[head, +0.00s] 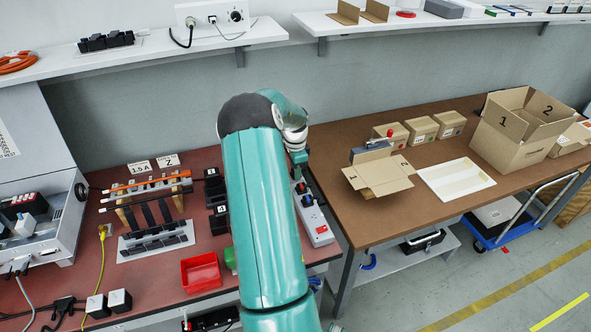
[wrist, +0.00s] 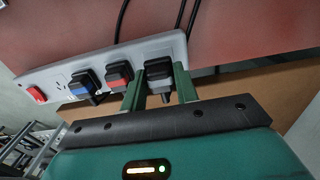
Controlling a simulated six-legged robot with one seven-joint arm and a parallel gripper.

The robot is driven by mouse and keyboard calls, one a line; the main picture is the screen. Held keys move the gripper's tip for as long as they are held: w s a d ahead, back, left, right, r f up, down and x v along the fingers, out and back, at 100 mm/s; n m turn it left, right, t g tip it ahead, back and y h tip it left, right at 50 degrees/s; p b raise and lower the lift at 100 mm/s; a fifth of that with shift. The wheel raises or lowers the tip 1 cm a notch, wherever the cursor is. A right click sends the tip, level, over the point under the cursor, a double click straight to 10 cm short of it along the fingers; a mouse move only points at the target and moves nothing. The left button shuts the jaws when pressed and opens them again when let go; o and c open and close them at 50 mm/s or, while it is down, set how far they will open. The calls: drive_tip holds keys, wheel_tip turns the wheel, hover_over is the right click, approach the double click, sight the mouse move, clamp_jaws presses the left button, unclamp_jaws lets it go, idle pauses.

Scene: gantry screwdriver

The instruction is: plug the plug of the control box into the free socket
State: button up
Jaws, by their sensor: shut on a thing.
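A pale power strip (wrist: 105,66) lies along the table's edge; it also shows in the head view (head: 316,219), partly hidden by my arm. In the wrist view it has a red switch at the left, a free socket (wrist: 62,82), a blue-marked plug (wrist: 84,82) and a red-marked plug (wrist: 119,75). My gripper (wrist: 158,92) has its green fingers shut around a black and grey plug (wrist: 159,70) at the strip's right end. I cannot tell whether this plug is seated. Which cord leads to the control box cannot be told.
Two black cords (wrist: 182,18) run behind the strip. The red-topped table (head: 150,280) holds a red bin (head: 201,272), a tool rack and a grey machine (head: 48,225). A brown table (head: 345,215) with cartons stands at the right. A shelf (head: 150,45) hangs above.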

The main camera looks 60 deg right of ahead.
drive_tip(key=shift+f, duration=0.95)
idle(0.8)
drive_tip(key=o, duration=1.2)
drive_tip(key=shift+r, duration=0.15)
drive_tip(key=shift+r, duration=2.6)
